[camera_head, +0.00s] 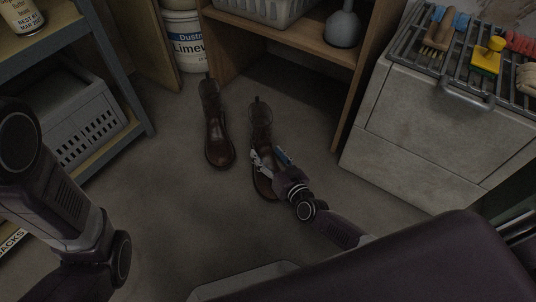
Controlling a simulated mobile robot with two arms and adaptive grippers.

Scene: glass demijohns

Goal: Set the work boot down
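Two dark brown work boots show in the head view. One boot (214,125) stands upright on the grey floor. The other boot (260,122) is upright just to its right, with a small gap between them; whether its sole touches the floor is hard to tell. My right gripper (269,158) is at this right-hand boot, with one finger over its left side and the other by its right side. Whether the fingers press on the boot is not clear. The gripper and wrist hide part of the boot's front. My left arm shows at the left, but its gripper is out of view.
A wooden shelf unit (285,37) stands behind the boots, with a white bucket (188,42) to its left. A pale cabinet (425,125) with a rack of brushes is at the right. A shelf with a grey crate (78,118) is at the left. Floor in front is clear.

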